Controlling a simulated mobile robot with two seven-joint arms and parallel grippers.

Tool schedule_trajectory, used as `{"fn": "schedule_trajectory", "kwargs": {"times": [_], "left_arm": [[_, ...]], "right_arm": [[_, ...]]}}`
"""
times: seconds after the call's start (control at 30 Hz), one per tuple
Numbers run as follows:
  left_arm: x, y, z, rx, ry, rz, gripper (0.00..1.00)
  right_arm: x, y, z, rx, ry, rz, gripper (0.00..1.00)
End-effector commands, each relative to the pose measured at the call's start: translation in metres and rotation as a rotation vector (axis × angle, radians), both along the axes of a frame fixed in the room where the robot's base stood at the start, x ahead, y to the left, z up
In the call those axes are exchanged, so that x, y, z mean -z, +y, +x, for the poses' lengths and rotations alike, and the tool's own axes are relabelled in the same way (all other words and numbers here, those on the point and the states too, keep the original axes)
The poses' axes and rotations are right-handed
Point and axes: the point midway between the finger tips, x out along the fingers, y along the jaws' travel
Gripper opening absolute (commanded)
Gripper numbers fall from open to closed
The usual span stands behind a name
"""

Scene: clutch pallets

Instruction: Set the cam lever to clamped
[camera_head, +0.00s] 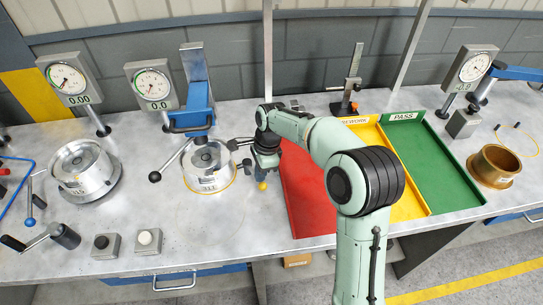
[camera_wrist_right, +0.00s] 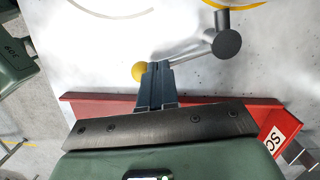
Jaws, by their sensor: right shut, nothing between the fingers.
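The cam lever, a thin metal rod with a yellow ball (camera_head: 262,186), shows just below my right gripper (camera_head: 266,171). In the right wrist view its yellow ball (camera_wrist_right: 138,72), rod (camera_wrist_right: 190,53) and grey cylindrical pivot (camera_wrist_right: 227,43) are visible. My right gripper (camera_wrist_right: 157,66) is shut and empty. Its fingertips overlap the rod beside the ball; I cannot tell if they touch. The middle clutch (camera_head: 208,160), a round metal part, sits left of the gripper. The gripper partly hides the lever in the head view. My left gripper is out of view.
The red tray (camera_head: 300,205) lies right of the gripper, with its wall close by in the wrist view (camera_wrist_right: 85,106). Yellow and green (camera_head: 447,170) trays are further right. A black-ball lever (camera_head: 154,176) extends left from the middle clutch. Bare bench (camera_head: 190,225) lies in front.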

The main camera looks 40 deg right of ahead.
Motion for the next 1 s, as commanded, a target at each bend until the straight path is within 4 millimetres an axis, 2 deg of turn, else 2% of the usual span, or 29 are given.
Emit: {"fn": "schedule_trajectory", "kwargs": {"times": [1.0], "left_arm": [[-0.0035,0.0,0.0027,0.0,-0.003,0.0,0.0]], "right_arm": [[0.0019,0.0112,0.0002,0.013,0.005,0.0,0.0]]}}
